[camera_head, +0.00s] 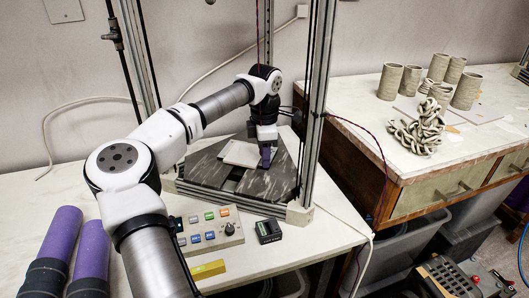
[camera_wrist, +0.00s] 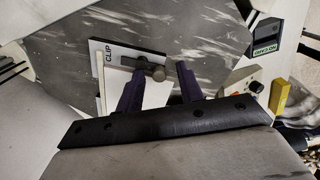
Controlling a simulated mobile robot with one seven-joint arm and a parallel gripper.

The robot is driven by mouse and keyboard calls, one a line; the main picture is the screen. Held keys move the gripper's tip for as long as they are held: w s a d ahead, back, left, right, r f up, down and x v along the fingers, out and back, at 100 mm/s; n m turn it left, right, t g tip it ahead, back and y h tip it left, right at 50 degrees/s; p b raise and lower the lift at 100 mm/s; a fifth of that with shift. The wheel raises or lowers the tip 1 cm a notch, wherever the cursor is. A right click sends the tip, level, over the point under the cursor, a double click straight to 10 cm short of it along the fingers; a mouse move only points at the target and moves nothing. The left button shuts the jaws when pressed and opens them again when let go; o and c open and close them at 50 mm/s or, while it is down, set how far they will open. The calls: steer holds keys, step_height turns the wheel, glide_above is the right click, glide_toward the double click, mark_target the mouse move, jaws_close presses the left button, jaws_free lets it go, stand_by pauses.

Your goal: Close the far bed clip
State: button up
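The far bed clip is a small dark bar with a grey-brown round knob (camera_wrist: 158,73) in the wrist view, on a white plate marked "CLIP" (camera_wrist: 107,55). My gripper (camera_wrist: 160,69) has two purple fingers standing apart, with the knob between or just beyond their tips; I cannot tell if they touch it. In the head view my gripper (camera_head: 265,160) points down at the right side of the pale square bed plate (camera_head: 241,153), and it hides the clip there. I cannot tell whether the clip is open or closed.
The bed sits on a dark streaked base (camera_head: 205,168) between upright metal posts (camera_head: 318,100). Purple tubes (camera_head: 62,235) lie at left. Clay cylinders (camera_head: 467,90) stand on the right bench.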

jaws_close()
steer(key=shift+n, duration=0.3)
steer(key=n, duration=0.1)
steer(key=d+n+p, duration=0.1)
steer(key=n, duration=0.1)
steer(key=shift+r+n, duration=0.1)
steer(key=shift+n, duration=0.2)
steer(key=n, duration=0.2)
steer(key=n+p, duration=0.1)
steer(key=n, duration=0.1)
steer(key=shift+w+d, duration=0.1)
steer(key=shift+d, duration=0.3)
steer(key=n, duration=0.5)
steer(key=shift+w+d+p, duration=0.3)
steer(key=shift+d, duration=0.1)
steer(key=n, duration=0.3)
steer(key=w+n, duration=0.1)
steer(key=shift+d+n+p, duration=0.25)
steer(key=shift+n+p, duration=0.05)
